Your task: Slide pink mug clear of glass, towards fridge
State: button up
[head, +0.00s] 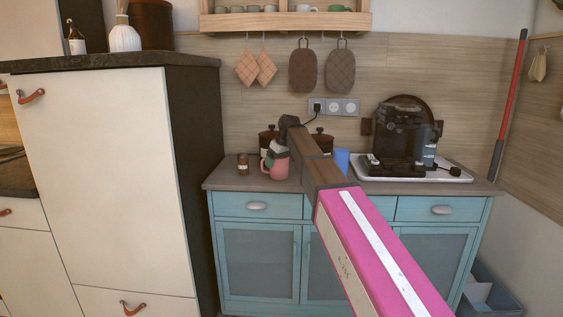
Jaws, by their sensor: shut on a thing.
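The pink mug (274,167) stands on the counter, towards its left end, with its handle to the left. My gripper (278,150) is at the top of the mug and is shut on it. The fingers are small and dark here, so the exact grip on the rim cannot be made out. A blue glass (341,160) stands on the counter to the right of my arm, well apart from the mug. The tall white cabinet front (110,165) at the left may be the fridge; it has leather pulls.
A small brown jar (243,164) stands on the counter left of the mug. Dark canisters (268,140) stand behind my gripper. A coffee machine (402,140) sits on a white tray (440,174) at the right. My arm hides part of the counter (226,176).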

jog(key=shift+w+a, duration=0.1)
jog(key=shift+a, duration=2.25)
jog(key=o, duration=0.8)
jog(key=shift+o, duration=0.2)
jog(key=shift+r, duration=0.1)
